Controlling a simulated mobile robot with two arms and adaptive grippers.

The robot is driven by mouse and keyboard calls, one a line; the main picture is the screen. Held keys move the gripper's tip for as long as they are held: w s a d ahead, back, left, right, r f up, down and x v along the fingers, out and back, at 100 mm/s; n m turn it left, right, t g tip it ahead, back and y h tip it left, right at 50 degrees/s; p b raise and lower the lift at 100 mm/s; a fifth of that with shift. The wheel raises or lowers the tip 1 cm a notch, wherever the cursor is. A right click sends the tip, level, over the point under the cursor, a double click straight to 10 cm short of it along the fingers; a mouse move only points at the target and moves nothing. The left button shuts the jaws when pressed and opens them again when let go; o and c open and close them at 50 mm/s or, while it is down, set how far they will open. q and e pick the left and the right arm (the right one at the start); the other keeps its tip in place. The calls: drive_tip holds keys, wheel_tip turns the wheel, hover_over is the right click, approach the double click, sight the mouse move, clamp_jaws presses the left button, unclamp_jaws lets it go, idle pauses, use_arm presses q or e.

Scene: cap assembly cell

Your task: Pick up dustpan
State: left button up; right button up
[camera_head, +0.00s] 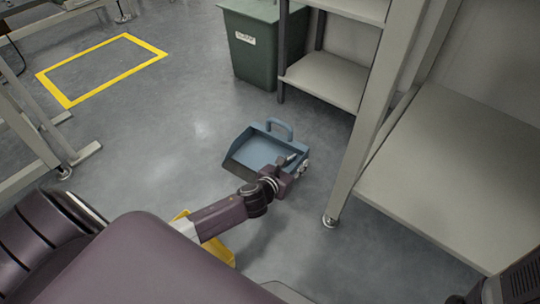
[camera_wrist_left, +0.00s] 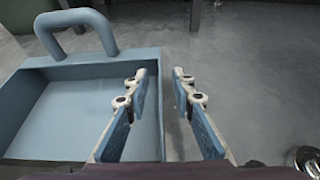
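The blue dustpan (camera_head: 255,152) lies on the grey floor in the head view, with its loop handle (camera_head: 281,127) on the far side. In the left wrist view the dustpan (camera_wrist_left: 75,115) fills the left side, its handle (camera_wrist_left: 75,22) at top left. My left gripper (camera_head: 297,163) is at the dustpan's right side in the head view. In the wrist view the left gripper (camera_wrist_left: 159,78) is open, and the dustpan's side wall shows between its fingers. Whether the fingers touch the wall or how high they are cannot be told. My right gripper is not in view.
A green bin (camera_head: 262,45) and a grey shelf (camera_head: 328,78) stand behind the dustpan. A bench frame with a leg (camera_head: 345,190) stands to the right. A yellow object (camera_head: 218,249) is partly hidden under my arm. Floor left of the dustpan is clear.

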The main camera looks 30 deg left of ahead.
use_arm(q)
drive_tip(key=shift+b+x, duration=0.4)
drive_tip(key=shift+x, duration=0.55)
drive_tip(key=shift+c, duration=0.6)
clamp_jaws()
drive_tip(key=shift+r, duration=0.1)
